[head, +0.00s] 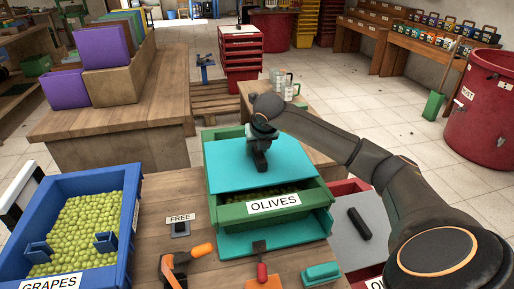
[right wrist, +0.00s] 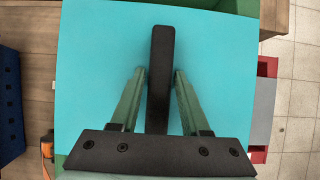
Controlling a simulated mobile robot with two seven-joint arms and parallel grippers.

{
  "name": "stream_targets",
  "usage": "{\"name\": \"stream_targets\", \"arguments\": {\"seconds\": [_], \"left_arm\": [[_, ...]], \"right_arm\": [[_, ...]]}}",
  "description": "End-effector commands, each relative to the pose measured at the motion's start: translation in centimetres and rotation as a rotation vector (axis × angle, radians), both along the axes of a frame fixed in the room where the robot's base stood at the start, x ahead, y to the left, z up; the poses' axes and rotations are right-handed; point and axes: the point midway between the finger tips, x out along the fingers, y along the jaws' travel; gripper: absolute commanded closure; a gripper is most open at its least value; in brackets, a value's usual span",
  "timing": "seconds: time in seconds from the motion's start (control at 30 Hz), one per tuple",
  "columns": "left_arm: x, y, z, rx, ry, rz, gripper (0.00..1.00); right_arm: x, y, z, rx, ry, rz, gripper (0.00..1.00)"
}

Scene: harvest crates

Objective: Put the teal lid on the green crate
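The teal lid (head: 235,162) is a flat panel with a black bar handle (right wrist: 160,75). It is over the green crate (head: 318,198), which holds green olives and has an OLIVES label. The lid covers the back and middle; a strip of olives shows along the front, so it does not line up with the front rim. I cannot tell whether it touches the rim. My right gripper (head: 260,160) is on the handle, a finger against each side in the right wrist view (right wrist: 160,72). My left gripper is not in view.
A blue crate of grapes (head: 130,215) stands left. A red crate (head: 345,187) with a grey, black-handled panel (head: 350,245) stands right. Another teal surface (head: 285,240) shows under the green crate.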

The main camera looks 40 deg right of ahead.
Motion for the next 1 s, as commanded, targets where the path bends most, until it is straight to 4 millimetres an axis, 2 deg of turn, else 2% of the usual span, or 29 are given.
{"name": "stream_targets", "arguments": {"seconds": [0.03, 0.2, 0.53, 0.67, 1.0], "left_arm": [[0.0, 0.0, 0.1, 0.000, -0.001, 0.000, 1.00], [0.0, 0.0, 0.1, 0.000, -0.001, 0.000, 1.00], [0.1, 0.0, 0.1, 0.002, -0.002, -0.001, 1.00], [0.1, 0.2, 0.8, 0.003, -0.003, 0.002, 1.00], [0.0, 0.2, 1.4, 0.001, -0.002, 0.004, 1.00]], "right_arm": [[0.0, 0.0, 0.0, 0.000, 0.000, 0.000, 0.47], [0.0, 0.0, 0.0, 0.000, 0.000, 0.000, 0.30], [-0.1, 0.0, -0.1, 0.000, 0.003, 0.000, 0.30], [-0.9, 0.4, 1.9, -0.002, -0.001, 0.002, 0.30], [-4.1, 2.3, 8.3, -0.002, -0.002, 0.002, 0.30]]}}
